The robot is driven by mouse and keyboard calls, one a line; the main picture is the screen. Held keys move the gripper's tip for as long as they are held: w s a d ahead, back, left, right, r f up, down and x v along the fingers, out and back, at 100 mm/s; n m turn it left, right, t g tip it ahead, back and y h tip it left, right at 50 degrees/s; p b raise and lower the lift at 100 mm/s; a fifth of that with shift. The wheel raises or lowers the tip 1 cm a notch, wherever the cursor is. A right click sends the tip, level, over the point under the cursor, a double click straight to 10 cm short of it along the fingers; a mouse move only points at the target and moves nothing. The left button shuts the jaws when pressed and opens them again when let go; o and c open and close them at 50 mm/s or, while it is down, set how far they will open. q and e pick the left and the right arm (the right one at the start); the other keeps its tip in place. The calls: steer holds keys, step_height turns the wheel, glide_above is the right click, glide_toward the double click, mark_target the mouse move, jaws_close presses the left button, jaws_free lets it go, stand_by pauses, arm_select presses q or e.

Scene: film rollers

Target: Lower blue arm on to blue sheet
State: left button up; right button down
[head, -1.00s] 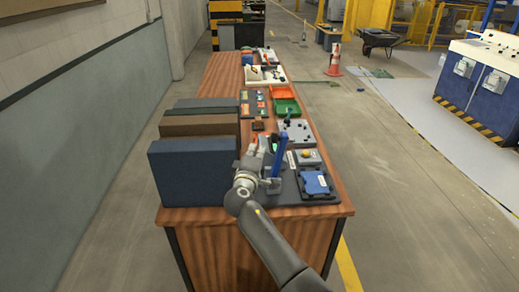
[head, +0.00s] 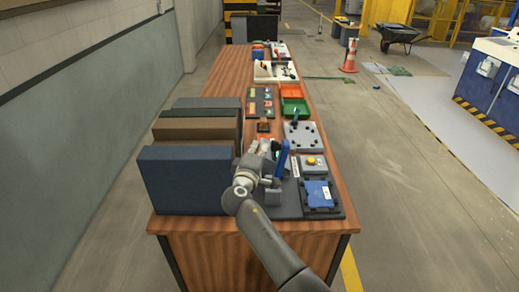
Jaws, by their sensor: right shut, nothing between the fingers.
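The blue arm (head: 282,159) stands raised, nearly upright, on a dark base plate (head: 290,208) near the front of the wooden table. The blue sheet (head: 318,193) lies flat on a dark square holder to the right of the blue arm. My right gripper (head: 264,153) is shut and empty, just left of the blue arm. I cannot tell whether it touches the arm. My wrist hides the lower left of the base plate. My left gripper is not in view.
Tall blue, brown and grey blocks (head: 186,180) stand close on the left. A yellow button box (head: 314,162) sits behind the sheet. Beyond are a grey plate with knobs (head: 301,135) and green and orange trays (head: 293,106). The table's right edge is close to the sheet.

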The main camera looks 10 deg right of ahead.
mark_target(279, 145)
steer(key=d+m, duration=0.1)
steer(key=d, duration=0.1)
steer(key=d+m, duration=0.1)
steer(key=s+d+m+p, duration=0.1)
steer(key=d, duration=0.1)
steer(key=shift+d+r+g+y, duration=0.3)
steer(key=shift+d, duration=0.05)
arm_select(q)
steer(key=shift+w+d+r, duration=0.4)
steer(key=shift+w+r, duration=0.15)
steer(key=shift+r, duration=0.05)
arm_select(e)
steer(key=s+d+f+m+y, duration=0.3)
steer(key=d+f+m, duration=0.6)
steer(key=d, duration=0.7)
step_height(279, 145, down, 3)
steer(key=shift+s+d+r+g, duration=0.15)
steer(key=shift+s+r+g, duration=0.05)
steer(key=shift+g, duration=0.1)
